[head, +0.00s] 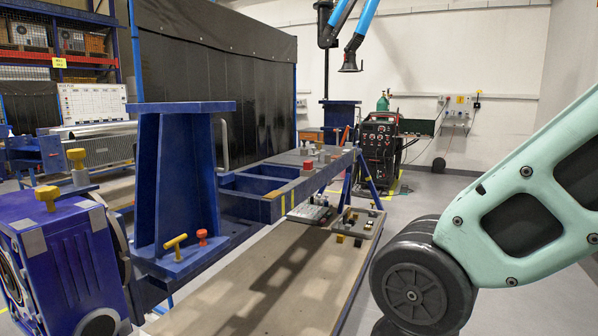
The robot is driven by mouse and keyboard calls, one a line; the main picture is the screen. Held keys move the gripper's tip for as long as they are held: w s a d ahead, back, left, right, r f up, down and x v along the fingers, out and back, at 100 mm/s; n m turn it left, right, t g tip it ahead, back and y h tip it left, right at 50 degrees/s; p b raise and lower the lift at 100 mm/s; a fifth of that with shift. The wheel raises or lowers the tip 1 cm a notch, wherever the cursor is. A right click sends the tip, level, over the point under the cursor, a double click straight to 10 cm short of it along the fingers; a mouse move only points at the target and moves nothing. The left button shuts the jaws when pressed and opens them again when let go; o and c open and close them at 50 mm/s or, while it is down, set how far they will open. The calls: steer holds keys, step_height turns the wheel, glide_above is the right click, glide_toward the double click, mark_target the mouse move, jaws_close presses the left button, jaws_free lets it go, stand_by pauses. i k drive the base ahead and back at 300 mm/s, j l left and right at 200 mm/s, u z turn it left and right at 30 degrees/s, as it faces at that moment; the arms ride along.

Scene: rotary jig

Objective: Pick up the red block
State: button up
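A small red block (308,165) sits on the grey-topped blue beam (262,190) of the jig, near the middle of the head view. Small grey pieces stand close to it on the same surface. It is small in the picture, so its exact shape is hard to make out. My gripper is not in view, and nothing is seen touching the block.
A tall blue bracket (185,175) stands left of the beam, with a yellow handle (175,246) and a red knob (202,236) at its foot. A wooden board (250,290) lies below. A tray (357,222) holds small parts. A welding machine (379,140) stands behind.

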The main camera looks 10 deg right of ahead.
mark_target(308, 166)
steer(key=z, duration=0.15)
steer(key=i+l, duration=0.2)
steer(key=i, duration=0.35)
steer(key=i+l+z, duration=0.1)
steer(key=i, duration=0.45)
steer(key=i+l+z, duration=0.1)
steer(key=i+l, duration=0.15)
steer(key=i, duration=0.35)
